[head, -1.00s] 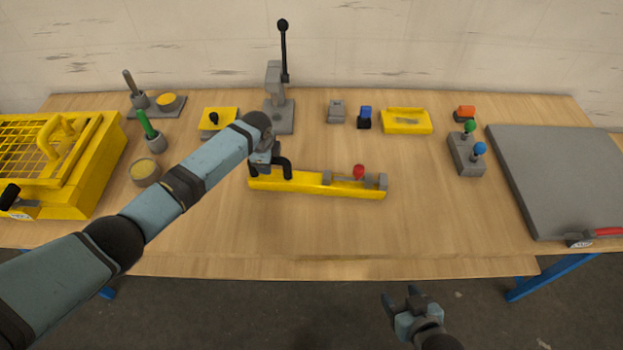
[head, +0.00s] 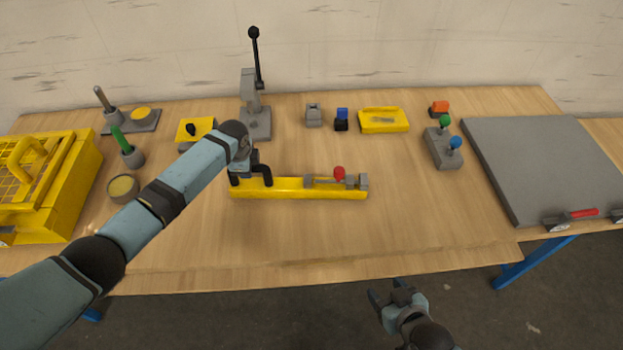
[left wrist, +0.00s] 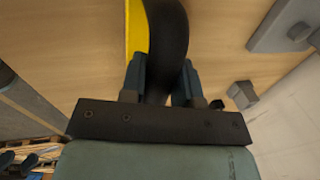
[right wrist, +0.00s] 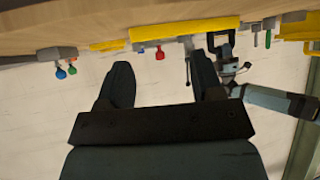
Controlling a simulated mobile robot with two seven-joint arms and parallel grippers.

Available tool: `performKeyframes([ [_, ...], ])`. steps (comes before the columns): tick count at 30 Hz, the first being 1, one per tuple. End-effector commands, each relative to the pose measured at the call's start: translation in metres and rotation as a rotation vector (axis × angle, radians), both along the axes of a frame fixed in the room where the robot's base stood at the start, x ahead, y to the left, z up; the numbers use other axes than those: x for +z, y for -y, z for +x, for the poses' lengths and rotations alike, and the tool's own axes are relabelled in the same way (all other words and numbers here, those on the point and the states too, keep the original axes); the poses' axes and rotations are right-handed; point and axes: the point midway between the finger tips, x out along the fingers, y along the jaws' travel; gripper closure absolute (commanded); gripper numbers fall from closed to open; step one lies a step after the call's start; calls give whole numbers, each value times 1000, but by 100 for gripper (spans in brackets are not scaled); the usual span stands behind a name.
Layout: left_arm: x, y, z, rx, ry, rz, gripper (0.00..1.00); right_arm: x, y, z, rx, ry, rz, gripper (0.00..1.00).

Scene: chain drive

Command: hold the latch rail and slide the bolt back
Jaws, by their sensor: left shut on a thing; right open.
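The yellow latch rail (head: 300,195) lies on the wooden table with a black handle (head: 264,173) at its left end. A grey bolt (head: 322,181) with a red knob (head: 339,173) sits on its right part, beside a grey block. My left gripper (head: 243,168) is shut on the black handle, which shows between its fingers in the left wrist view (left wrist: 166,45). My right gripper (head: 390,296) is open and empty in front of the table edge, well short of the knob. The right wrist view shows its spread fingers (right wrist: 162,82) and the red knob (right wrist: 159,53) beyond.
A lever press (head: 256,122) stands behind the rail. A blue-topped block (head: 341,119) and a yellow tray (head: 384,125) stand farther back. A grey base with green and blue knobs (head: 443,150) and a grey panel (head: 540,160) are at right. The table right of the rail is clear.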

Motion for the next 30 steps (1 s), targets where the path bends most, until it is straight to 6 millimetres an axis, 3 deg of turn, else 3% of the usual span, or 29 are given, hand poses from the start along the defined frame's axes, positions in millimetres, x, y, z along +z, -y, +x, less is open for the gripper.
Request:
performKeyframes([
  [8, 1, 0, 0, -1, 1, 0, 100, -18, -22, 90, 65, -84, -72, 40],
  [14, 1, 0, 0, -1, 1, 0, 100, -16, -39, 166, 133, -165, -150, 40],
  [20, 1, 0, 0, 0, 1, 0, 100, 5, -54, 240, 201, -244, -235, 40],
  [24, 1, 0, 0, 0, 1, 0, 100, 30, -63, 288, 247, -300, -303, 40],
  [30, 1, 0, 0, -1, 1, 0, 100, 63, -63, 333, 301, -539, -393, 40],
])
